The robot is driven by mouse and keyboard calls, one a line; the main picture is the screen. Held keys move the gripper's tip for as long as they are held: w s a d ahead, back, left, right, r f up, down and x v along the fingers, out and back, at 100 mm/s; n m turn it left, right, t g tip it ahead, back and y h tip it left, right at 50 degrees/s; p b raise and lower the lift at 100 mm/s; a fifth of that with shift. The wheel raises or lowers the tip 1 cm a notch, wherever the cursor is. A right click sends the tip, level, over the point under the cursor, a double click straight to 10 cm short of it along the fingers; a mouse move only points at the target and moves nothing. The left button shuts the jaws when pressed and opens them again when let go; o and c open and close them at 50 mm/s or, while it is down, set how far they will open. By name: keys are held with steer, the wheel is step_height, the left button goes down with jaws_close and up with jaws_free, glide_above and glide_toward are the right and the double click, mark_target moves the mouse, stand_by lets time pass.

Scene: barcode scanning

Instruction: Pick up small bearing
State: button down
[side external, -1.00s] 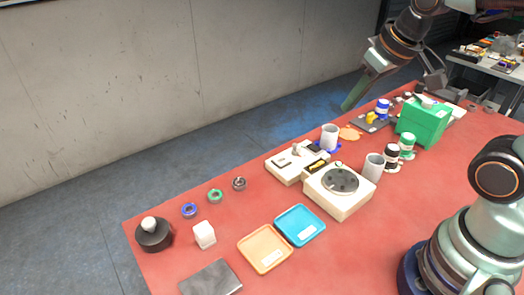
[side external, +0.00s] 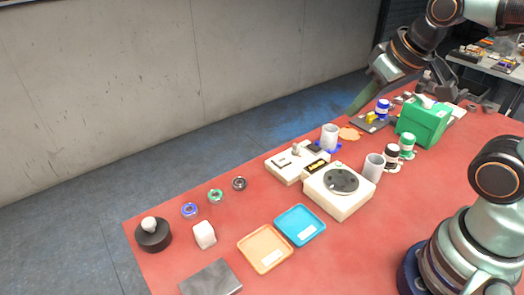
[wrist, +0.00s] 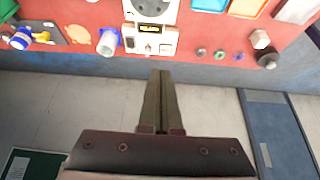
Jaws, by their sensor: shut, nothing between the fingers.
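Three small rings that look like bearings lie in a row on the red table: a dark grey ring (side external: 239,184), a green ring (side external: 215,196) and a blue ring (side external: 189,210). In the wrist view the dark grey ring (wrist: 201,52), green ring (wrist: 219,54) and blue ring (wrist: 238,57) sit right of centre near the table edge. I cannot tell which is the small bearing. My gripper (side external: 357,107) is high, over the table's far side, well to the right of the rings. In the wrist view its fingers (wrist: 160,75) are together and empty.
A white scale (side external: 340,205) and a white device (side external: 290,165) stand right of the rings. Grey cups, a green box (side external: 422,122), a white cube (side external: 204,235), a black round base (side external: 153,236) and orange and blue trays (side external: 300,225) are around. Table is clear around the rings.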

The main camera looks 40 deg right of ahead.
steer(key=shift+c, duration=1.3)
jaws_free()
steer(key=shift+w, duration=0.1)
